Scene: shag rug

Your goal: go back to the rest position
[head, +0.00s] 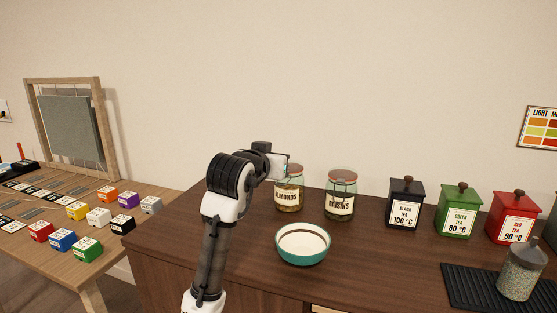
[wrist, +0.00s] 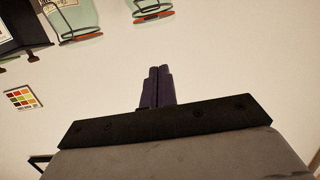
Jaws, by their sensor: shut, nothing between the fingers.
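My gripper (wrist: 158,75) shows in the wrist view with its two dark fingers together and nothing between them. In the head view my arm rises from the bottom, left of the middle, and bends to the right at the top. Its end is just in front of the almonds jar (head: 289,197) and hides part of that jar's top. The fingers are hard to make out in the head view.
A raisins jar (head: 340,204) and a teal-rimmed white bowl (head: 303,250) stand on the dark counter. Black (head: 405,202), green (head: 459,211) and red (head: 513,217) tea tins stand to the right. A lidded jar (head: 519,272) is on a black mat (head: 462,288). Coloured blocks lie on the left table (head: 60,255).

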